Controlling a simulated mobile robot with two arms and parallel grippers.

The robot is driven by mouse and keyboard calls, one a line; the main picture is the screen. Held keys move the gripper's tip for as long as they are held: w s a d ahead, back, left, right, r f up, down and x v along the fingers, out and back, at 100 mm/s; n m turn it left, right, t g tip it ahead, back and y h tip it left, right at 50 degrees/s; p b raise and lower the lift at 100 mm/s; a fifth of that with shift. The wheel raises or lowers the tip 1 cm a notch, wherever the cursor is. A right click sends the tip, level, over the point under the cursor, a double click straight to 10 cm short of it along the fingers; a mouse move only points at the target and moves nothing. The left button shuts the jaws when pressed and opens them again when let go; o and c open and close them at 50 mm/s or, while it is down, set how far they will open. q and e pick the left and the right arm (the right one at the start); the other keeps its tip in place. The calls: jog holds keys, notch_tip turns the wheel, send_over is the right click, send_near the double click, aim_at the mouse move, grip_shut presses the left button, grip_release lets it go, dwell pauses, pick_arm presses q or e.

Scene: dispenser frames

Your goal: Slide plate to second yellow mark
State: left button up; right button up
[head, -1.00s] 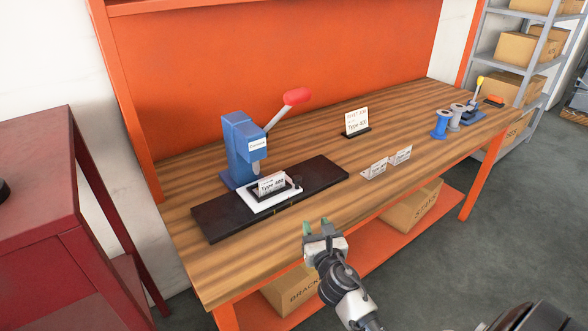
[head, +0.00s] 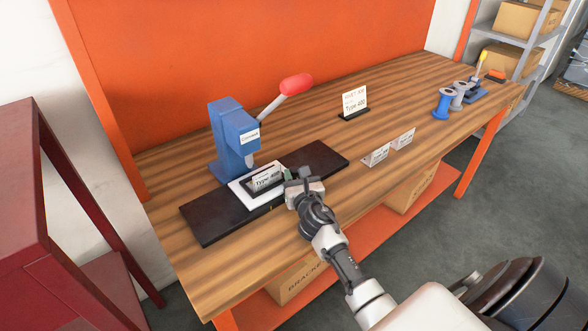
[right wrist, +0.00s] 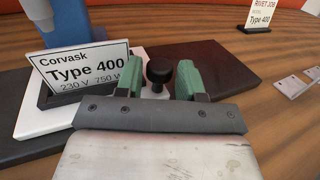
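The white plate (head: 240,198) lies on a long black base (head: 208,220) under the blue press (head: 228,135). It carries a dark holder with a "Corvask Type 400" label (right wrist: 85,66). A black knob (right wrist: 159,69) stands at the plate's right end. My right gripper (head: 297,175) is at that end; in the right wrist view its green fingertips (right wrist: 158,80) are apart, one on each side of the knob, with gaps showing. I cannot clearly make out the yellow marks. My left gripper is not in view.
The press has a raised red-tipped lever (head: 295,84). A "Type 400" sign (head: 355,103) stands behind on the wooden bench (head: 420,105). Blue and grey spools (head: 441,104) are farther right.

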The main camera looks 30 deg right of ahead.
aim_at(273, 174)
jog(key=shift+w+d, duration=0.2)
jog(key=shift+w, duration=0.45)
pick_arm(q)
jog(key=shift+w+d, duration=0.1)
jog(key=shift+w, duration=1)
pick_arm(e)
jog(key=shift+w+d, duration=0.2)
jog(key=shift+w, duration=0.3)
grip_shut()
jog(key=a, duration=0.6)
jog(key=shift+s+a, duration=0.25)
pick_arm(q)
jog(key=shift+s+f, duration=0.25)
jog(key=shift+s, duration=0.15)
pick_arm(e)
jog(key=shift+d+f, duration=0.1)
grip_release()
